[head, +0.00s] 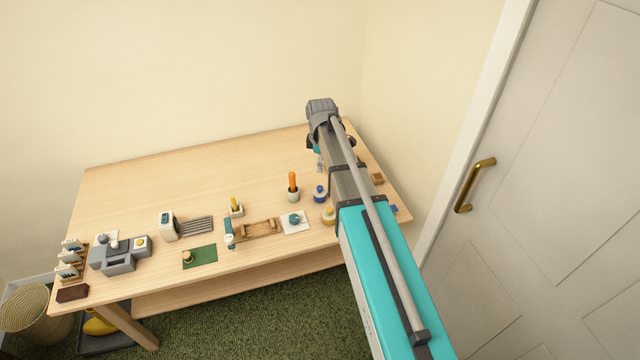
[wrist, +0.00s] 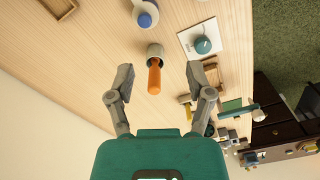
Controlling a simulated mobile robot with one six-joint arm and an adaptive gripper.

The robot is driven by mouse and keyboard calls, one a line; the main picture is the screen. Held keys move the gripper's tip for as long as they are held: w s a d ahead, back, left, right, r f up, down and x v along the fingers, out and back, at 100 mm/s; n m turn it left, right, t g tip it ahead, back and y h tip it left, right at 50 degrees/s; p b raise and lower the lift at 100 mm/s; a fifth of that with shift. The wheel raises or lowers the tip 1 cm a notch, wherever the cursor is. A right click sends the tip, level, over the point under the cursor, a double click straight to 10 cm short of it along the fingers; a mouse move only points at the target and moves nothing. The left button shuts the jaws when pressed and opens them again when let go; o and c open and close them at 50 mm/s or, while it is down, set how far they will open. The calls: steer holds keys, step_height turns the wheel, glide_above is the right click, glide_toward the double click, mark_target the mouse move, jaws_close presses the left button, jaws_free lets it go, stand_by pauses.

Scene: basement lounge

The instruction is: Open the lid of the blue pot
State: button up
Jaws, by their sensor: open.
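A small pot with a blue lid (head: 320,191) stands on the table, right of a cup holding an orange stick. It also shows at the top edge of the wrist view (wrist: 146,18), partly cut off. A teal round piece (head: 295,218) on a white mat stands left of it and nearer the front edge. My gripper (wrist: 160,82) is open and empty. In the wrist view, the orange stick (wrist: 154,76) shows between its fingers, and the blue pot is beyond the fingertips. In the head view, my arm hides most of the gripper.
The cup with the orange stick (head: 293,188) stands close by the blue pot, and a yellow-topped pot (head: 328,216) is in front of it. A wooden tray (head: 258,231), a green mat (head: 200,257) and grey blocks (head: 120,252) lie leftward. The table's back (head: 200,170) is clear. A door is right.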

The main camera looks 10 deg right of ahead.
mark_target(320, 187)
steer(key=w+n, duration=0.1)
steer(key=w, duration=0.1)
steer(key=shift+w+d+r+n, duration=0.2)
steer(key=shift+w+n, duration=0.1)
steer(key=shift+n, duration=0.1)
steer(key=shift+f, duration=0.2)
step_height(320, 187, down, 13)
steer(key=b, duration=1.3)
steer(key=shift+a+f+b, duration=0.1)
steer(key=shift+f+b, duration=0.1)
steer(key=shift+b, duration=0.1)
jaws_close()
stand_by(0.4)
